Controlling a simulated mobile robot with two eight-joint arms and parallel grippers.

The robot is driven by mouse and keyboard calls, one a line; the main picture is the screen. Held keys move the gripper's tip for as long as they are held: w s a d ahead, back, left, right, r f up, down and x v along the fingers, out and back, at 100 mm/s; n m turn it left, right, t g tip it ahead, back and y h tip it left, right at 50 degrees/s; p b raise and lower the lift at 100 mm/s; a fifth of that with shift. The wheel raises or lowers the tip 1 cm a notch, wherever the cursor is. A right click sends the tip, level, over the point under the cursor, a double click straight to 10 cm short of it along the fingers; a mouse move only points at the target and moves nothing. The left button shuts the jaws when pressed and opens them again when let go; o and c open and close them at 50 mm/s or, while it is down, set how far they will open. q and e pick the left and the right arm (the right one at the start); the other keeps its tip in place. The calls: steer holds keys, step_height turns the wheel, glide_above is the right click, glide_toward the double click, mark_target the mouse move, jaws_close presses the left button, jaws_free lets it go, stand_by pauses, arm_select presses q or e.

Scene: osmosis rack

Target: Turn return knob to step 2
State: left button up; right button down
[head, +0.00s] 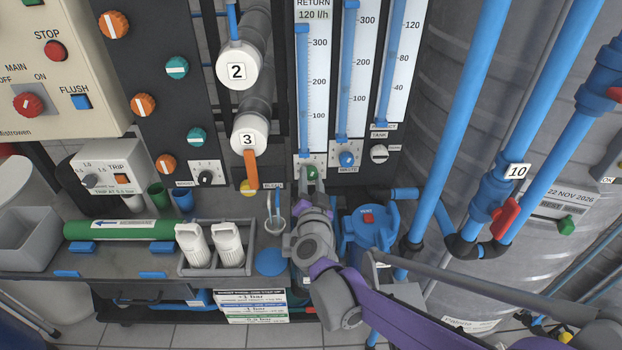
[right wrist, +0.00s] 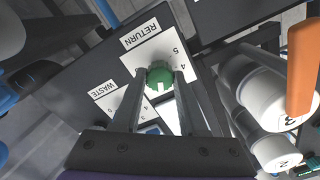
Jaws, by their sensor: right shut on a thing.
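The green return knob (head: 311,172) sits on its white plate below the flow meter headed RETURN (head: 313,60), which reads "120 l/h". My right gripper (head: 314,186) reaches up to it from below. In the right wrist view the knob (right wrist: 158,74) lies between the two fingertips of my right gripper (right wrist: 158,82), which are shut on its sides. A pale mark shows on the knob's face. The digits 4 and 5 show on the plate (right wrist: 158,48) beside it; the lower digits are partly hidden by the fingers. My left gripper is not in view.
A blue waste knob (head: 347,159) and a white tank knob (head: 379,153) are close to the right. White housings 2 (head: 237,66) and 3 (head: 249,133), with an orange handle (head: 251,170), stand to the left. Blue pipes (head: 462,120) rise at the right.

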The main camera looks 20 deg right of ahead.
steer(key=shift+c, duration=2.2)
jaws_free()
steer(key=shift+s, duration=0.1)
steer(key=v, duration=1)
steer(key=shift+s+p, duration=0.3)
steer(key=shift+a, duration=0.1)
